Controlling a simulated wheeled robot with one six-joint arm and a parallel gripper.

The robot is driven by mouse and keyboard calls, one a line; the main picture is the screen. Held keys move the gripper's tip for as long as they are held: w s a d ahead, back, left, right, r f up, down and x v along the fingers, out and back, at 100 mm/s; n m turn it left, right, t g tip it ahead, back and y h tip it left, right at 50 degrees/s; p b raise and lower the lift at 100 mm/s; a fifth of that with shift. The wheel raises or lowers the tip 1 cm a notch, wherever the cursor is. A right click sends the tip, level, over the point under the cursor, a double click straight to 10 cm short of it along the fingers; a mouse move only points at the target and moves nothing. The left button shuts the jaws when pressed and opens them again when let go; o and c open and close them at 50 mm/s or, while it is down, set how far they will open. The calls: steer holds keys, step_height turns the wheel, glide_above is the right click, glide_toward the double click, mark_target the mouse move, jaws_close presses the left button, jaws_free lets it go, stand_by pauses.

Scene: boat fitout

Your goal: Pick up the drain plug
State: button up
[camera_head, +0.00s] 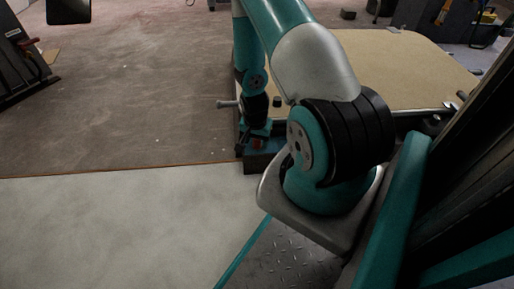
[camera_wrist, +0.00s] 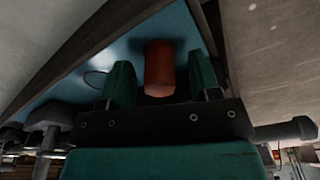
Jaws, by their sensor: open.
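The drain plug seems to be the orange-red cylinder (camera_wrist: 160,68) in the wrist view. It is on a blue surface (camera_wrist: 110,62), between the two teal fingers of my open gripper (camera_wrist: 163,82). In the head view my gripper (camera_head: 257,137) points down at a dark blue box-like holder (camera_head: 262,162) by the corner of the tan-topped bench (camera_head: 405,75). A small reddish patch there may be the plug, but it is too small to be sure.
A dark wall or edge (camera_wrist: 95,40) runs close on the left of the blue surface in the wrist view. A small dark object (camera_head: 277,101) sits on the tan top. Brown floor (camera_head: 130,100) and a pale floor area (camera_head: 120,225) lie open on the left.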

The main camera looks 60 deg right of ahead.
steer(key=shift+r, duration=0.1)
steer(key=c, duration=1)
steer(key=shift+r, duration=0.1)
step_height(320, 180, up, 20)
steer(key=p, duration=1.1)
steer(key=shift+p, duration=0.35)
